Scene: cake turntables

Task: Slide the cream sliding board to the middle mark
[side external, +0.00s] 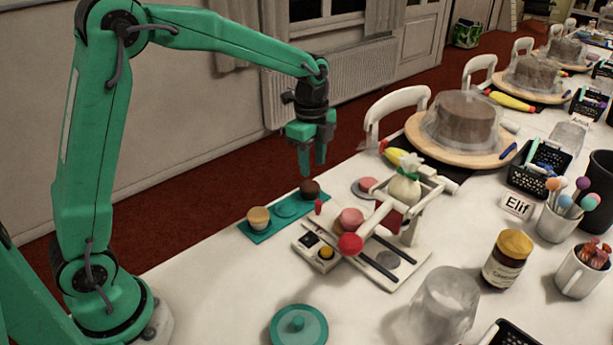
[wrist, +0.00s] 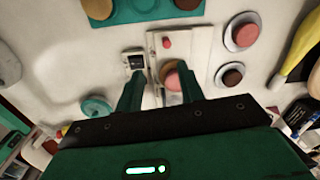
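The cream sliding board (wrist: 183,48) lies below my gripper in the wrist view, with a red knob (wrist: 167,42) near its far end and a round pink-topped cake (wrist: 172,77) on it. In the side view the red knob (side external: 318,207) and pink cake (side external: 351,220) show beside a white frame (side external: 412,228). I cannot make out the middle mark. My gripper (side external: 312,167) points down above the table, near the teal tray, clear of the board. In the wrist view its two fingers (wrist: 159,72) are apart, with nothing held.
A teal tray (side external: 262,230) with small cakes lies left of the board. A small white box (side external: 322,262) with a yellow button stands in front. A red ball handle (side external: 350,244) sticks out from the frame. A teal lid (side external: 299,325), jar (side external: 507,262) and glass (side external: 443,305) stand nearer.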

